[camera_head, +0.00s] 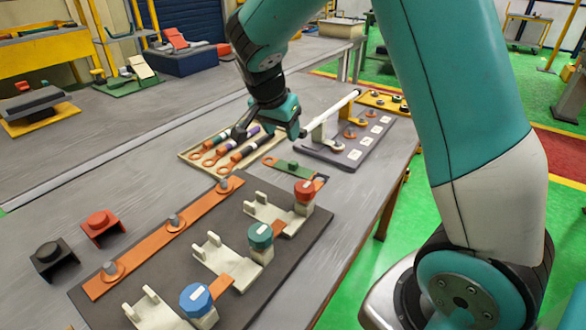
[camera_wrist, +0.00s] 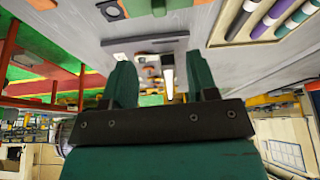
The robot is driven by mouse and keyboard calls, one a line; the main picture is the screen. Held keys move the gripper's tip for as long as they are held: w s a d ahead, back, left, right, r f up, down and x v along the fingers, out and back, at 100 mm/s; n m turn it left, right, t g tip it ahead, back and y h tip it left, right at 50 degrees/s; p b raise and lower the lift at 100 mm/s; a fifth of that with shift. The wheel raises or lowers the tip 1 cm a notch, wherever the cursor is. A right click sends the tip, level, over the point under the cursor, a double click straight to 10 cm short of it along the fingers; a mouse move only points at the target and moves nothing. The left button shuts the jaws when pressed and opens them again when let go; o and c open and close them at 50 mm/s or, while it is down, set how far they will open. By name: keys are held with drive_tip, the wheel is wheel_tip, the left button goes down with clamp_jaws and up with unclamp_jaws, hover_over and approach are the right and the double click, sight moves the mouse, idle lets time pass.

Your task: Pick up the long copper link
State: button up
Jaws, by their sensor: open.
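A flat link with a green middle and copper-coloured ends (camera_head: 292,168) lies on the table between the tray and the dark fixture board. A cream tray (camera_head: 187,158) holds several ring-ended copper links with coloured sleeves; its rim also shows in the wrist view (camera_wrist: 228,22). I cannot tell for sure which piece is the long copper link. My gripper (camera_head: 270,132) hangs above the tray's back right side, partly hiding it. In the wrist view my gripper (camera_wrist: 166,80) has its teal fingers apart, with nothing held between them.
A dark fixture board (camera_head: 300,245) with a long orange bar (camera_head: 150,245), cream clips and red, green and blue caps fills the front. A grey plate (camera_head: 352,155) with a white rod (camera_head: 335,112) stands right. Black (camera_head: 53,260) and red (camera_head: 101,228) holders sit left.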

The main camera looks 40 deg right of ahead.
sight(293, 162)
drive_tip(key=p+x, duration=0.1)
drive_tip(key=x, duration=1.2)
drive_tip(key=shift+s+a+p, duration=0.1)
drive_tip(key=shift+p, duration=0.3)
clamp_jaws()
